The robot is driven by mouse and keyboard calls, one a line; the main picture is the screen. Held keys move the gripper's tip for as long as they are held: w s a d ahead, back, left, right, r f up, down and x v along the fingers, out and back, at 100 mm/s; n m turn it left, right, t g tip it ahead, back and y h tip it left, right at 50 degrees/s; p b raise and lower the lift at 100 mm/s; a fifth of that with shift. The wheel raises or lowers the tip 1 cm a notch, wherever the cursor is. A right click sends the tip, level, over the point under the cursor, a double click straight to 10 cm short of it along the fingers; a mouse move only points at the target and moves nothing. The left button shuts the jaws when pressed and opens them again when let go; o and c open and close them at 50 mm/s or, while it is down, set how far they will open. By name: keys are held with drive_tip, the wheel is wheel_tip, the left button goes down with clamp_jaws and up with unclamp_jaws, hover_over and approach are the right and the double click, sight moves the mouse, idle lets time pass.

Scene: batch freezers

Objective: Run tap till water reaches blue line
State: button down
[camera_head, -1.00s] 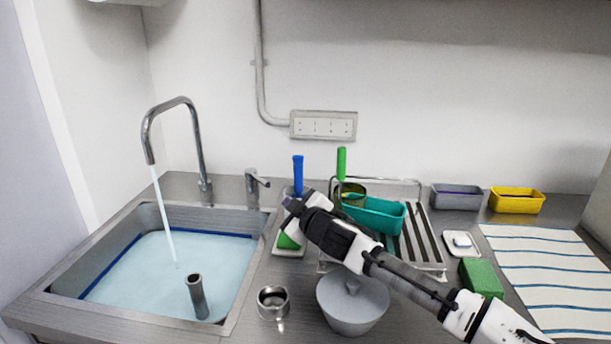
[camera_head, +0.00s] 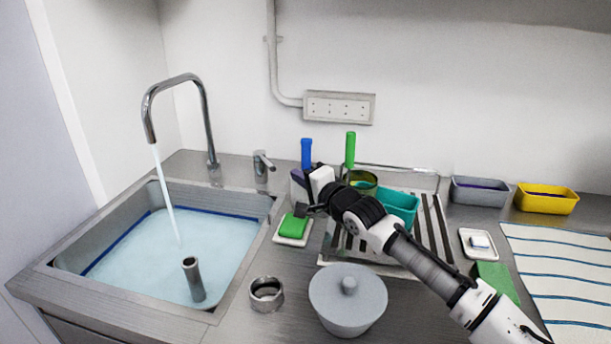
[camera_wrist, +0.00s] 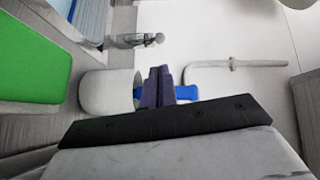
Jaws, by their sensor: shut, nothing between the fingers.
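The curved tap (camera_head: 205,120) pours a stream of water (camera_head: 165,195) into the steel sink. The tap's lever (camera_head: 264,163) stands on the counter to its right and also shows in the wrist view (camera_wrist: 135,40). The pale blue water (camera_head: 155,255) covers the sink floor around an upright pipe (camera_head: 193,280). The blue line (camera_head: 215,212) shows on the sink's back and left walls, close to the water surface; any gap is hard to judge. My gripper (camera_head: 299,182) is shut and empty, right of the lever, by the blue-handled brush's pot. Its purple fingers show in the wrist view (camera_wrist: 157,88).
The brush's pale pot (camera_wrist: 105,95) and blue handle (camera_head: 306,153) are close to my fingers. A green sponge (camera_head: 293,226) lies on a dish below. A dish rack with a teal tub (camera_head: 400,205) stands right; a grey lidded bowl (camera_head: 347,305) and metal cup (camera_head: 266,293) are in front.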

drive_tip(key=p+x, duration=0.1)
drive_tip(key=x, duration=0.5)
drive_tip(key=shift+w+a, duration=0.15)
drive_tip(key=shift+w, duration=0.25)
drive_tip(key=shift+a+p, duration=0.25)
drive_tip(key=shift+p, duration=0.25)
